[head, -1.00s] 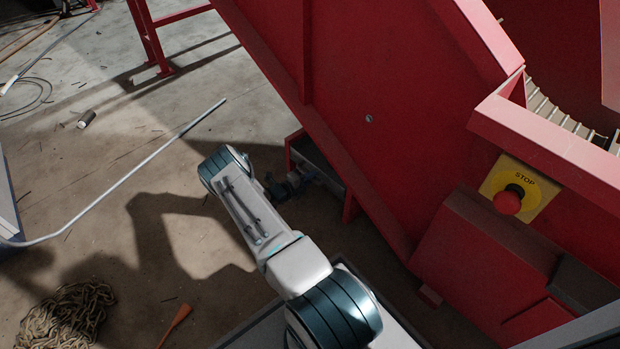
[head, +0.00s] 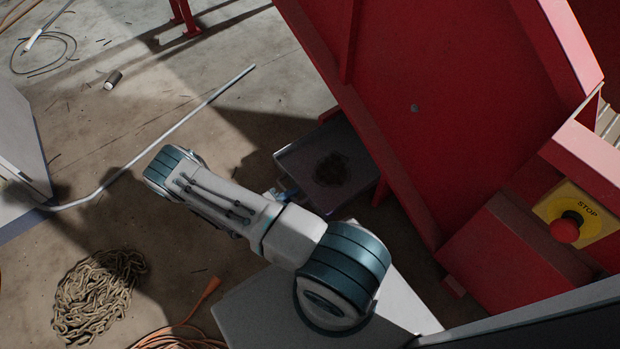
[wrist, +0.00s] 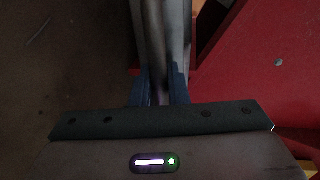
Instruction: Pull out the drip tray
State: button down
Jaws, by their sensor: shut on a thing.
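The drip tray (head: 302,160) is a shallow grey metal tray low beside the red machine, with a dark stain on its floor. Much of it shows outside the machine, while its far right side is close to the red frame. My gripper (head: 286,190) is at the tray's near edge, partly hidden by my arm in the head view. In the wrist view my gripper (wrist: 159,88) has its two blue-grey fingers shut on the tray's edge, and the tray (wrist: 180,40) runs away from it between dark floor and red panel.
The red machine (head: 440,120) with a yellow stop-button plate (head: 546,206) stands at the right. A bent metal rod (head: 165,135), a heap of chain (head: 95,295), an orange cable (head: 175,340) and a short cylinder (head: 113,79) lie on the floor. Open floor surrounds the tray's left side.

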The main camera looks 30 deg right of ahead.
jog(key=f+b+v, duration=0.1)
jog(key=v, duration=0.7)
jog(key=shift+a+f, duration=0.3)
jog(key=c, duration=1.5)
grip_release()
jog(key=p+v, duration=0.2)
jog(key=v, duration=1.1)
jog(key=shift+a, duration=0.4)
jog(key=shift+s+r+p, duration=0.15)
jog(key=shift+p, duration=0.15)
